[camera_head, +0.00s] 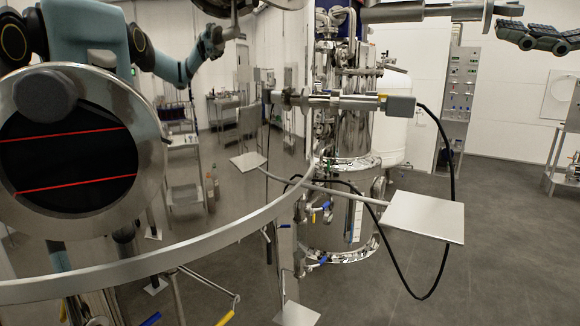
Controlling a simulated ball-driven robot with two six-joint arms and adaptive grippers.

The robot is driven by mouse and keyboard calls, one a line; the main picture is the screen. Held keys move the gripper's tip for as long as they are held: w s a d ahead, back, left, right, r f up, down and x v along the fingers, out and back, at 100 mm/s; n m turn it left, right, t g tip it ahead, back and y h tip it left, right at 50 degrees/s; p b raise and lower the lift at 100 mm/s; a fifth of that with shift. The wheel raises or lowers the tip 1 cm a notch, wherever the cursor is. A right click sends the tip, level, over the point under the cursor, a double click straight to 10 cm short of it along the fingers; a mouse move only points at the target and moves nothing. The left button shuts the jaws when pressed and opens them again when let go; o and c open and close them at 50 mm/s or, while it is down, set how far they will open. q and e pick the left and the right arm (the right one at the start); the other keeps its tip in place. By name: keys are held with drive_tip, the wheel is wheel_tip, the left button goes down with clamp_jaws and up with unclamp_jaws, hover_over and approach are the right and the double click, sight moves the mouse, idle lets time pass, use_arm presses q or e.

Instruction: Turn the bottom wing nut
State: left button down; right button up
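I cannot make out a wing nut for certain in the head view. A large polished steel tank fills the left side, with a round port or disc (70,155) that is black with two red lines. Teal arm links with black joints (170,68) show at the upper left; I cannot tell whether they are my arm or a reflection in the steel. A dark green fingered part, apparently my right gripper (535,38), is at the top right edge, apart from the tanks. Whether it is open or shut is unclear.
A curved steel rim (215,238) crosses the lower left. A steel vessel (340,215) with pipes and coloured valve handles stands at the centre. A flat square plate (425,218) sticks out to its right, near a hanging black cable (447,170).

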clamp_jaws()
drive_tip(key=shift+n+b, duration=1.05)
drive_tip(key=shift+n, duration=0.05)
